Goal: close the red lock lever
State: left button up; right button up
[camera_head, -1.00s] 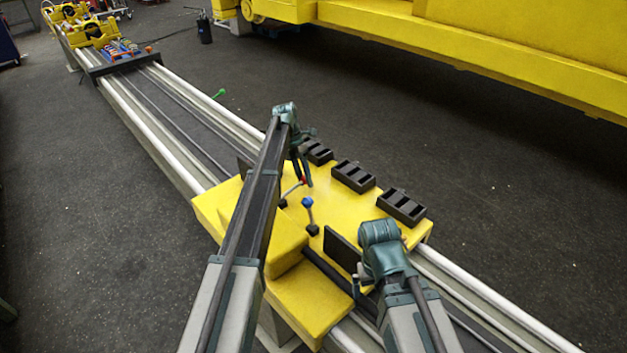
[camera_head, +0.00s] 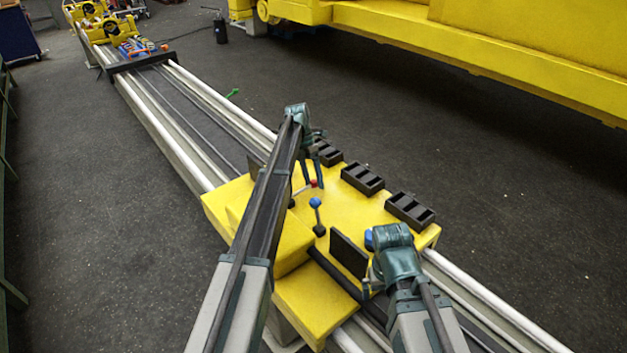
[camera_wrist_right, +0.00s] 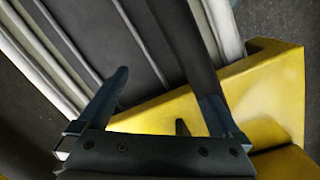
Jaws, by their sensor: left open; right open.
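The red lock lever is a thin pale rod with a red knob (camera_head: 313,183). It slants up to the right from a dark pivot on the yellow carriage (camera_head: 350,205). My left gripper (camera_head: 312,184) reaches over the carriage from the left, fingers pointing down, open, with its tips at the red knob. I cannot tell whether they touch it. My left arm hides part of the carriage near the lever's base. My right gripper (camera_head: 370,288) is open and low at the carriage's near right. Its fingers (camera_wrist_right: 158,85) show in the right wrist view with nothing held between them.
A blue-knobbed lever (camera_head: 315,203) stands just in front of the red one. Another blue knob (camera_head: 369,240) shows beside my right wrist. A dark upright plate (camera_head: 348,255) and several black slotted blocks (camera_head: 362,179) are on the carriage. Long rails (camera_head: 185,120) run to the far left.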

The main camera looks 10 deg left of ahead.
pick_arm(q)
jog(key=shift+r, duration=0.1)
jog(key=p+v, duration=1.2)
jog(key=v, duration=0.1)
jog(key=shift+r+p, duration=0.25)
jog(key=shift+p, duration=0.05)
jog(key=shift+w+f, duration=0.1)
jog(key=shift+f, duration=0.05)
jog(key=b+x, duration=1.1)
jog(key=x, duration=0.1)
jog(key=shift+a, duration=0.15)
jog(key=shift+s+d+f+b, duration=0.25)
jog(key=shift+f+b, duration=0.4)
jog(key=shift+b, duration=0.15)
jog(key=shift+r, duration=0.15)
